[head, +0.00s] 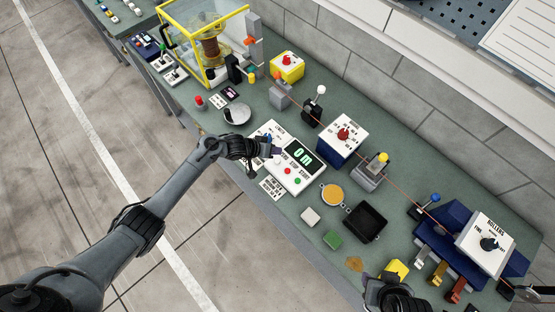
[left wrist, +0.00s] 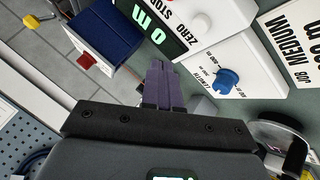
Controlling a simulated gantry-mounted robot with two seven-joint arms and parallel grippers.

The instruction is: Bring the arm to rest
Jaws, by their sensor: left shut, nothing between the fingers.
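My left arm reaches in from the left. Its gripper (head: 274,150) is at the white control box, beside the green display (head: 300,153) that reads "0 m". In the left wrist view the two purple-grey fingers (left wrist: 163,84) are pressed together with nothing between them. The display (left wrist: 155,32) and a blue knob (left wrist: 228,79) on a white box lie beyond them. I cannot tell whether the fingertips touch the box. My right gripper (head: 393,295) is at the bottom edge of the head view, partly cut off; its fingers are not clear.
A yellow-framed cage (head: 205,85) with a spool stands at the back left. A white-topped box with a red knob (head: 344,133), a black tray (head: 366,222), an orange-filled dish (head: 332,195) and a blue roller unit (head: 440,240) crowd the bench. Open floor (head: 60,150) lies left of it.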

